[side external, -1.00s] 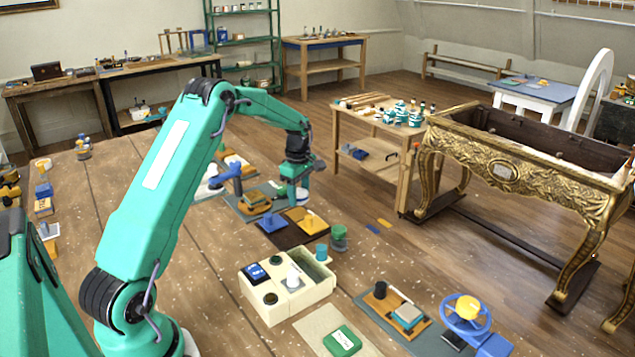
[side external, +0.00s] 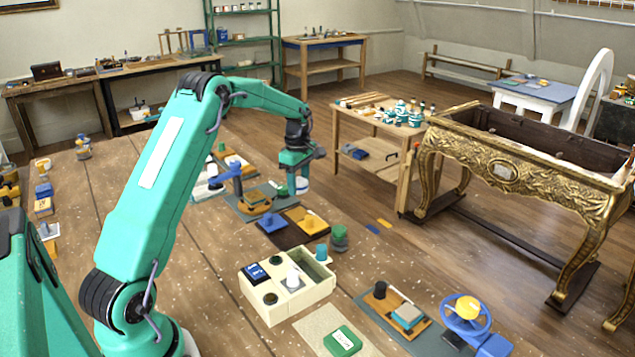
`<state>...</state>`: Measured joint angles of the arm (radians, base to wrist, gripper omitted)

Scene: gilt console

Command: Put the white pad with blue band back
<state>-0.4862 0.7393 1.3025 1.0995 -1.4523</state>
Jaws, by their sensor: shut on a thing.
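My gripper (side external: 300,176) is shut on the white pad with blue band (side external: 302,186), whose pale body shows just below the jaws. It is small in the view and its band is hard to make out. The gripper points down and holds the pad above the bench, near the grey mat (side external: 230,205) with a wooden block and blue-knobbed pieces.
A dark mat (side external: 290,238) with a blue and a yellow piece lies in front. A cream divided box (side external: 275,300) holds small items. A green pad (side external: 342,341) and a blue handwheel (side external: 466,314) lie nearer. A wooden side table (side external: 345,125) stands behind.

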